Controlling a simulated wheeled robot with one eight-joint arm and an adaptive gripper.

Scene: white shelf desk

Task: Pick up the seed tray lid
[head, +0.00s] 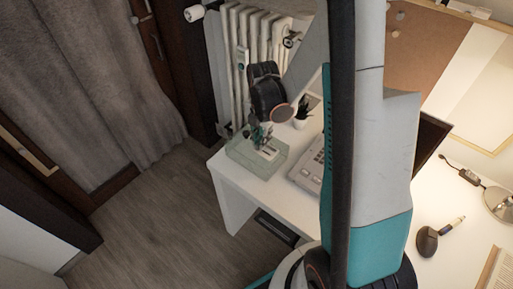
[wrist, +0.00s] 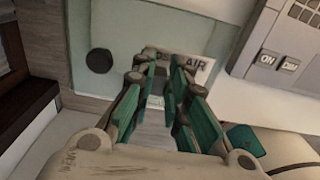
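The seed tray lid looks to be the pale green see-through box (head: 243,157) on the near left corner of the white desk. In the wrist view its pale green panel (wrist: 120,28) lies below my gripper, with a black round spot at left. My gripper (head: 262,138) points down over the box in the head view. In the wrist view my gripper's fingers (wrist: 163,66) stand apart with a gap between them. I see nothing clearly held. Whether the fingertips touch the lid cannot be told. The fingers partly cover a white label with dark letters.
A light grey device (head: 308,168) with switches lies right of the box, close to my gripper in the wrist view (wrist: 285,50). A small potted plant (head: 300,118) stands behind. A white radiator (head: 245,40) is beyond the desk. Open floor (head: 150,220) lies left of the desk.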

